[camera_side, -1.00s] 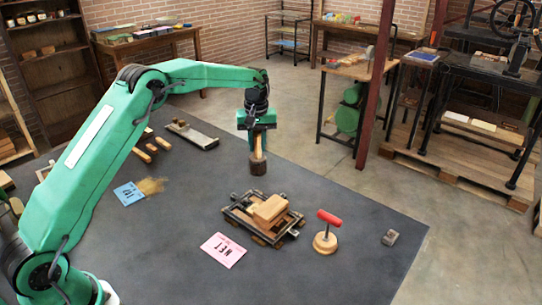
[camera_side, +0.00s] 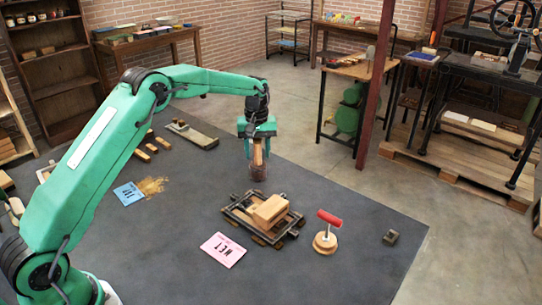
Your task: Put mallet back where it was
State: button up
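My gripper (camera_side: 257,140) is shut on the mallet's light wooden handle. The mallet (camera_side: 257,173) hangs head down, with its dark cylindrical head at the bottom. It shows behind and a little above the press frame (camera_side: 237,221) in the picture; the exact gap between the head and the table is hard to tell. A pale wooden block (camera_side: 270,209) sits on the frame. The fingertips are partly hidden by the gripper body.
On the dark table (camera_side: 330,275) are a pink "WET" card (camera_side: 223,250), a red-handled tool on a round wooden base (camera_side: 326,240) and a small grey block (camera_side: 390,237). A blue card (camera_side: 128,194), wooden pieces (camera_side: 142,155) and a long tray (camera_side: 195,137) lie left. The right rear tabletop is clear.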

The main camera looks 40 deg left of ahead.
jog(key=shift+r, duration=0.1)
notch_tip(320, 180, up, 12)
jog(key=shift+f, duration=0.15)
jog(key=shift+r, duration=0.25)
dwell(0.4)
dwell(0.5)
jog(key=shift+s+d+r, duration=0.1)
jog(key=shift+s+r, duration=0.1)
jog(key=shift+r, duration=0.1)
jog(key=s+d+r+m+t, duration=0.1)
jog(key=s+d+r+m, duration=0.1)
jog(key=s+r, duration=0.55)
jog(key=s+d+r+m+t, duration=0.2)
jog(key=s+r, duration=0.2)
jog(key=s, duration=0.6)
jog(key=s+d+f+m+t, duration=0.1)
jog(key=s+f, duration=0.3)
jog(key=s, duration=0.6)
jog(key=s+d+f+m+t, duration=0.1)
jog(key=s+f+m, duration=0.2)
jog(key=s, duration=0.7)
jog(key=shift+f+m+t, duration=0.3)
jog(key=shift+f+m, duration=0.05)
jog(key=shift+m, duration=0.15)
